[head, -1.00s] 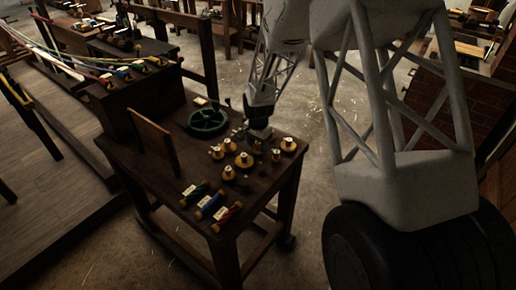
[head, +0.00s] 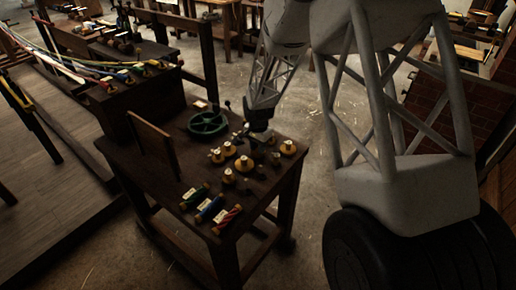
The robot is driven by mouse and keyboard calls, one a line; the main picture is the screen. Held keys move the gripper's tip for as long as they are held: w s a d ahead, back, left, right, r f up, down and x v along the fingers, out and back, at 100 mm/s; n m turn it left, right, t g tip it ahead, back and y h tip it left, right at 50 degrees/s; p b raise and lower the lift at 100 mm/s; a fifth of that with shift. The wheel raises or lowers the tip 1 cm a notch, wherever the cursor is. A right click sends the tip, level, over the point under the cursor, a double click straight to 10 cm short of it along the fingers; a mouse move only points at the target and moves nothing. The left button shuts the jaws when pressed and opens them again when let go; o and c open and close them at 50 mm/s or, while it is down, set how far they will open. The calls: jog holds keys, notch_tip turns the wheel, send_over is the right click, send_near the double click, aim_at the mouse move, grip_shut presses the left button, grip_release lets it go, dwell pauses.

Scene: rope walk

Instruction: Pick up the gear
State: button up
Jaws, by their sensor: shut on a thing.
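My gripper (head: 259,137) is low over the back right part of the dark wooden table, among small yellow-and-dark round pieces. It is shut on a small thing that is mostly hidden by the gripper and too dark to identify. A green spoked wheel (head: 207,123) lies flat on the table to the left of my gripper, apart from it. Several yellow pieces stand near, such as one (head: 244,164) in front of the gripper and one (head: 288,148) to its right. I cannot tell which item is the gear.
The table (head: 160,180) has an upright board (head: 153,144) on its left. Three spools, with green (head: 195,195), blue (head: 210,208) and red (head: 228,217) thread, lie near the front edge. A dark box with coloured strands stands behind left.

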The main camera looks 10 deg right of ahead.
jog(key=shift+r, duration=0.85)
notch_tip(320, 180, up, 2)
jog(key=shift+r, duration=0.1)
jog(key=s, duration=0.5)
jog(key=s+d, duration=0.1)
jog(key=s, duration=0.4)
jog(key=s+r, duration=0.1)
jog(key=s, duration=0.5)
jog(key=shift+d, duration=0.2)
jog(key=shift+r, duration=0.3)
jog(key=shift+r, duration=1.65)
jog(key=shift+w, duration=0.15)
jog(key=w+a, duration=0.1)
jog(key=w, duration=0.8)
jog(key=w+a+f, duration=0.1)
jog(key=w, duration=0.8)
jog(key=w+a, duration=0.2)
jog(key=w, duration=0.7)
jog(key=shift+w+f, duration=0.2)
